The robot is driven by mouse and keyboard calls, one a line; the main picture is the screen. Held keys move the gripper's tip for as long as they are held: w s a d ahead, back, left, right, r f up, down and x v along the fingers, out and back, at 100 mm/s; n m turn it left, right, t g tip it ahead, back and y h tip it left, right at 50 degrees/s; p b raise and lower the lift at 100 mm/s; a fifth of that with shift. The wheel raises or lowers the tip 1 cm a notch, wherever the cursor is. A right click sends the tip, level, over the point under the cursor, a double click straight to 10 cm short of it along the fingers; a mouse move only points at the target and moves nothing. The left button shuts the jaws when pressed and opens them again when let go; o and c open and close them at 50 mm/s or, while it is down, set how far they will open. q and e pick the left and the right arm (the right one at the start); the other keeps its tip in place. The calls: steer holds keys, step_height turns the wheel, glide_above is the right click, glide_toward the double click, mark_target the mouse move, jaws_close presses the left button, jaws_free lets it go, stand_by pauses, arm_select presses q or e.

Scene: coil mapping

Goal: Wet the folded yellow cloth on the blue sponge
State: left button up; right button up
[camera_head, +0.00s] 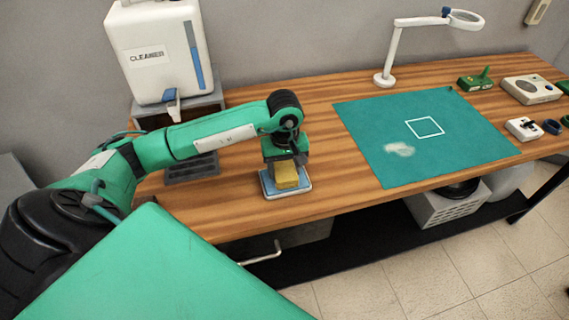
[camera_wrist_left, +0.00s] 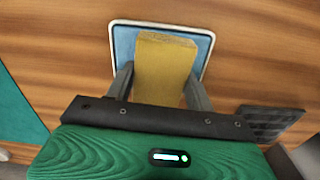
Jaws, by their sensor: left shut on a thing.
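The folded yellow cloth (camera_head: 286,176) is a small block between the fingers of my left gripper (camera_head: 286,163). It also shows in the left wrist view (camera_wrist_left: 163,70), with a finger on each side. The gripper is shut on it. The blue sponge (camera_head: 266,184) lies in a shallow pale-rimmed tray (camera_head: 289,195) near the table's front edge. It shows around the cloth in the left wrist view (camera_wrist_left: 124,43). The cloth is over the sponge; I cannot tell whether its underside touches it. My right gripper is not in view.
A white cleaner tank (camera_head: 158,50) stands at the back left, with a dark grate (camera_head: 192,168) below it. A green mat (camera_head: 375,125) with a white square outline and a pale smudge lies to the right. A magnifier lamp (camera_head: 396,50) stands behind it.

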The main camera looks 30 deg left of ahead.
mark_target(285, 169)
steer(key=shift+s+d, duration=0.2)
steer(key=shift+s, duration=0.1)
arm_select(q)
steer(key=shift+f+b, duration=0.5)
steer(key=shift+b, duration=0.05)
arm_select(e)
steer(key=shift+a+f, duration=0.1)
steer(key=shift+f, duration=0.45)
arm_select(q)
steer(key=shift+s+f+b, duration=0.1)
steer(key=shift+b, duration=0.3)
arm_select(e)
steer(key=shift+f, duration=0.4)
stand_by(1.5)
